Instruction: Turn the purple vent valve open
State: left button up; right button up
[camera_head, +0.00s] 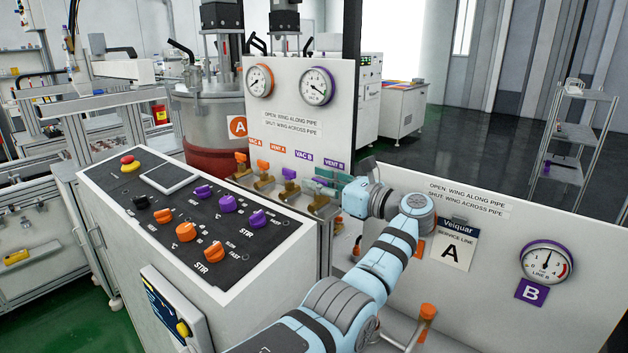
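The VENT B label (334,165) is purple and sits at the right of the valve row on the upright panel. Under it, only a sliver of the purple vent valve (323,181) shows. My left gripper (324,186) covers most of this valve, with its fingers at the handle. I cannot tell if they touch it or how far they are closed, nor the angle of the wing. The VAC B valve (289,174), with a purple wing, stands just left of the gripper. My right gripper is out of view.
Two orange-winged valves (263,165) (241,158) stand further left. The panel (290,128) carries two gauges and wing instructions. A sloped control console (262,262) with orange and purple knobs is at left. A low panel (480,260) with the line B gauge is at right.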

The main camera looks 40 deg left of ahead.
pick_arm(q)
jog(key=shift+w+f, duration=0.1)
jog(key=shift+f, duration=0.05)
grip_shut()
jog(key=shift+m+t, duration=0.3)
jog(key=shift+t, duration=0.1)
jog(key=m+t+p, duration=0.3)
jog(key=t, duration=0.2)
jog(key=shift+h, duration=0.4)
jog(key=m+t+h+p, duration=0.3)
jog(key=p, duration=0.1)
jog(key=m+t+h+p, duration=0.3)
jog(key=t+p, duration=0.1)
jog(key=m+t+h+p, duration=0.2)
jog(key=m+t+p, duration=0.1)
jog(key=p, duration=0.1)
jog(key=shift+r+h, duration=0.4)
jog(key=shift+d+m+t+h+p, duration=0.1)
jog(key=shift+m+t+h+p, duration=0.9)
jog(key=shift+h, duration=0.6)
jog(key=shift+f, duration=0.1)
